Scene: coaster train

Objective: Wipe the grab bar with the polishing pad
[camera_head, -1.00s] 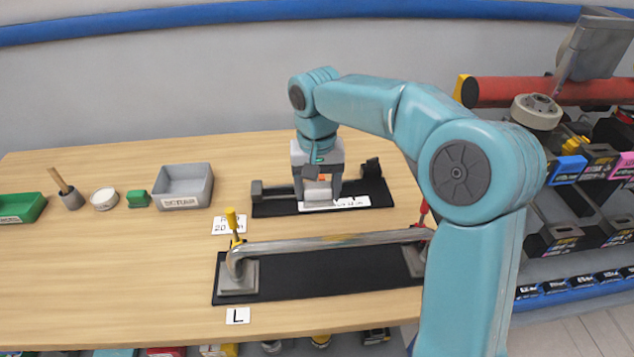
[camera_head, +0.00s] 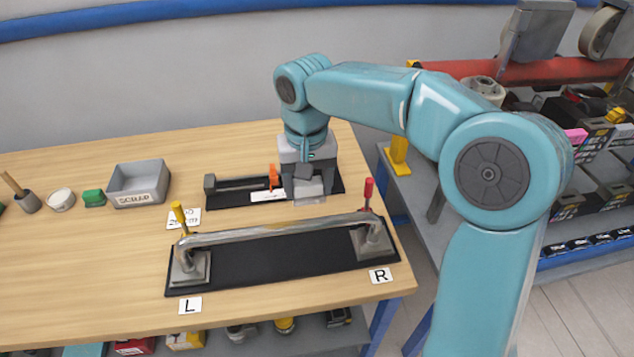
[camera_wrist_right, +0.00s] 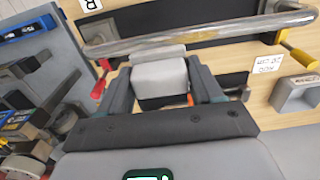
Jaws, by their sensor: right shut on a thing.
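The grab bar (camera_head: 280,229) is a silvery tube on two grey end feet, mounted on a black plate (camera_head: 275,260). Its left end has a yellow-handled part (camera_head: 180,218) and its right end a red one (camera_head: 368,194). My right gripper (camera_head: 309,194) is shut on a pale grey block, which looks like the polishing pad (camera_wrist_right: 160,78). It holds the pad behind the right half of the bar, and a small gap shows between them in the head view. In the right wrist view the bar (camera_wrist_right: 200,35) crosses just beyond the pad. My left gripper is not in view.
Behind the bar, a black fixture (camera_head: 235,186) with an orange clamp (camera_head: 273,177) stands close to my right gripper. A grey scrap bin (camera_head: 138,185), green block (camera_head: 94,198) and white round pot (camera_head: 61,199) stand at left. L (camera_head: 190,306) and R (camera_head: 380,276) cards lie in front.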

